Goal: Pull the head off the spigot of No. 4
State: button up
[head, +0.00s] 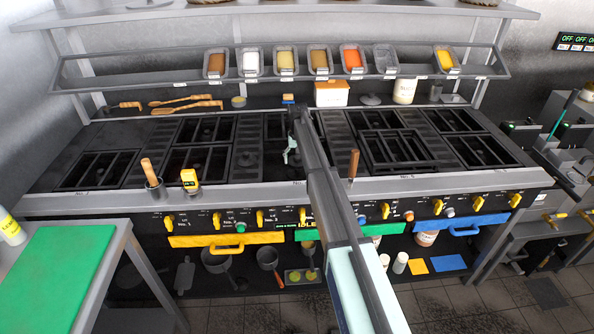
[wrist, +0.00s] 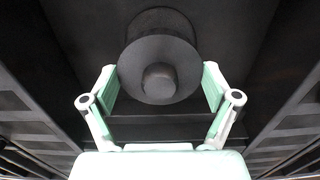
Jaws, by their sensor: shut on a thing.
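The burner head (wrist: 160,70) is a dark round disc with a raised round knob in its middle, seen close in the wrist view. My gripper (wrist: 160,88) has its pale green and white fingers shut on it, one on each side of its rim. A dark rounded part shows just behind the disc; I cannot tell whether it is part of the head. The spigot is hidden. In the head view my gripper (head: 290,152) is low over the middle of the range, and my arm hides much of that bay.
Dark grates (head: 390,150) lie to the right of my arm and more grates (head: 196,160) to the left. A wooden-handled tool (head: 353,163) stands at the front edge, right of my arm. A spice shelf (head: 270,76) runs behind. Yellow knobs line the front.

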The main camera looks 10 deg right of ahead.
aim_at(298, 157)
jog(key=shift+r+p, duration=0.65)
jog(key=shift+r, duration=1.45)
